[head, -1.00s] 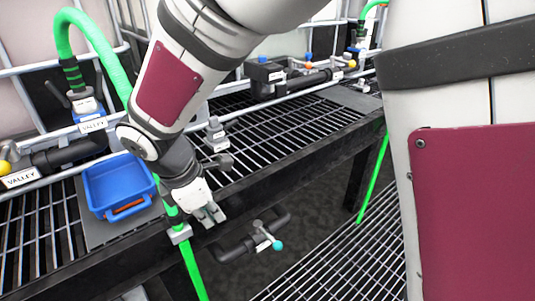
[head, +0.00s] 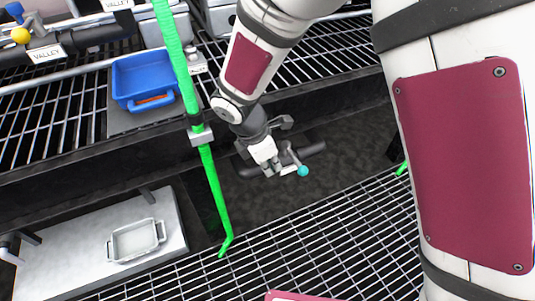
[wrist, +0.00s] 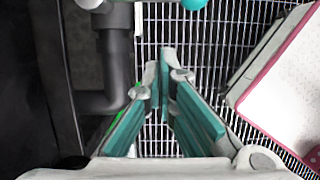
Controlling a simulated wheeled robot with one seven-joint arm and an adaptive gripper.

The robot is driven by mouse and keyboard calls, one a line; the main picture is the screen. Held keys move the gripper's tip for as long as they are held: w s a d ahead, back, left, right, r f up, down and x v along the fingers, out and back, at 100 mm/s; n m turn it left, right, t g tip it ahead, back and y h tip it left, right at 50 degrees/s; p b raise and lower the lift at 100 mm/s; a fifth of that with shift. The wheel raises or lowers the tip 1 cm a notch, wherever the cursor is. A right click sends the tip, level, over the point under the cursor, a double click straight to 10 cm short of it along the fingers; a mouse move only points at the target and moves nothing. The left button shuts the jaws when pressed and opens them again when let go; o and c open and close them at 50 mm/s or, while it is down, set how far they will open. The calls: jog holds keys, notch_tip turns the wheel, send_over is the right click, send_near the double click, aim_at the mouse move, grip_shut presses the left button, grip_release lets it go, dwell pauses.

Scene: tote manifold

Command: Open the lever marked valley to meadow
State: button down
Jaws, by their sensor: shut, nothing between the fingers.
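A lever with a teal ball knob (head: 303,171) sits on a dark pipe (head: 313,149) below the rack's front edge. A small white label (head: 288,170) is beside it, too small to read. My gripper (head: 272,171) is shut and empty, just left of the lever in the head view. In the wrist view the teal-padded fingers (wrist: 160,75) meet at their tips, below the teal knob (wrist: 193,4) at the top edge. The dark pipe (wrist: 116,70) bends close by on the left. The lever is cut off by the frame there; contact cannot be told.
A blue bin (head: 145,78) stands on the rack. A yellow-knobbed lever (head: 20,35) has a pipe label reading VALLEY (head: 47,53). A white tray (head: 136,241) lies on a lower shelf. Open grating (head: 310,245) lies in front.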

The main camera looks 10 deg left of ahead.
aim_at(294, 158)
jog(key=shift+w+d+f+b, duration=0.1)
jog(key=shift+w+d+b, duration=0.15)
jog(key=shift+w+d, duration=0.4)
jog(key=shift+w+d+f+b, duration=0.1)
jog(key=shift+w+d+b, duration=0.1)
jog(key=shift+w+d, duration=0.45)
jog(key=shift+s+d, duration=0.2)
jog(key=shift+d, duration=0.1)
jog(key=shift+d+n+p, duration=0.15)
jog(key=shift+n+p, duration=0.15)
jog(key=shift+n, duration=0.1)
